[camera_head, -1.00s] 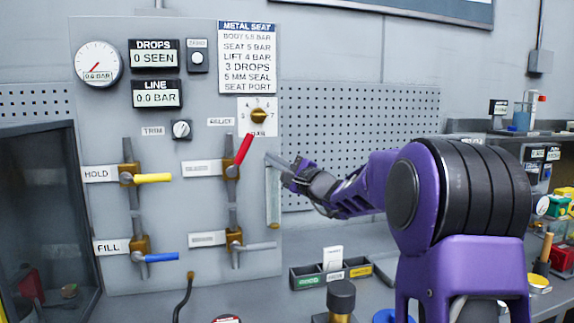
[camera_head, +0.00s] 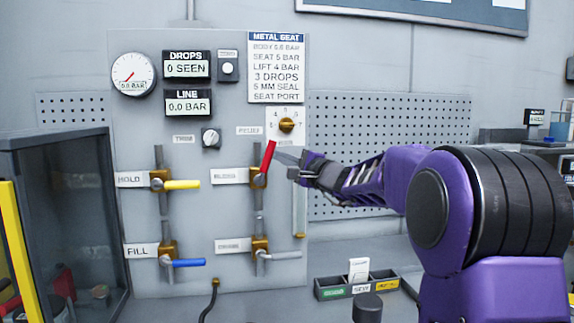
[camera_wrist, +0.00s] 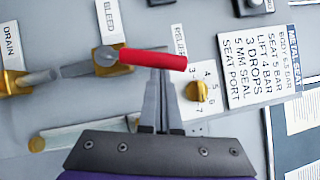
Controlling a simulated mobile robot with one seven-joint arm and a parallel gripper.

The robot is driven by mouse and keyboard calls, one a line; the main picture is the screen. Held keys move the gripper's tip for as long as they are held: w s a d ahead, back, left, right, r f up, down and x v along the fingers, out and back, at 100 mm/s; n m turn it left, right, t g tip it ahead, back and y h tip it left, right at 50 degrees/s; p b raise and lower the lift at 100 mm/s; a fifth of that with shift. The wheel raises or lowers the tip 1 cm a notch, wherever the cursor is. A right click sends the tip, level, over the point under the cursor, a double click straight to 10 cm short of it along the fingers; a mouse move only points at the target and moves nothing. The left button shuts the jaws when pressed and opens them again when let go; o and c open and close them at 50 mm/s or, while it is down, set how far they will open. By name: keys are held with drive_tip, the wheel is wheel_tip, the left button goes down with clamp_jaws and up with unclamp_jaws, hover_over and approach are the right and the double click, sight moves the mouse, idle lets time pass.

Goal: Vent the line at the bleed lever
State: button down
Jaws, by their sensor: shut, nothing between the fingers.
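The bleed lever (camera_head: 268,157) has a red grip and slants up and to the right from its brass valve on the panel. In the wrist view its red grip (camera_wrist: 152,59) lies across the tips of my fingers, beside the BLEED label (camera_wrist: 108,20). My gripper (camera_head: 283,157) is just right of the red grip, its fingers (camera_wrist: 160,88) together with nothing between them. The fingertips are hidden at the grip, so I cannot tell whether they touch it. The line display (camera_head: 188,103) reads 0.0 BAR.
The yellow hold lever (camera_head: 182,185), blue fill lever (camera_head: 189,263) and grey drain lever (camera_head: 284,255) lie sideways. A brass knob (camera_head: 286,125) sits above right of the bleed lever. A sight tube (camera_head: 299,215) hangs right of the valves. A glass-sided cabinet (camera_head: 75,205) stands at left.

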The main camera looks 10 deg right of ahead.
drive_tip(key=shift+a+r+n+g+h, duration=0.15)
drive_tip(key=shift+a+r+n+g, duration=0.25)
drive_tip(key=shift+n, duration=0.25)
drive_tip(key=shift+a+r+n+g+h, duration=0.15)
drive_tip(key=shift+a+n+g, duration=0.15)
drive_tip(key=shift+a+n, duration=0.3)
drive_tip(key=shift+d+f, duration=0.1)
drive_tip(key=shift+d, duration=0.15)
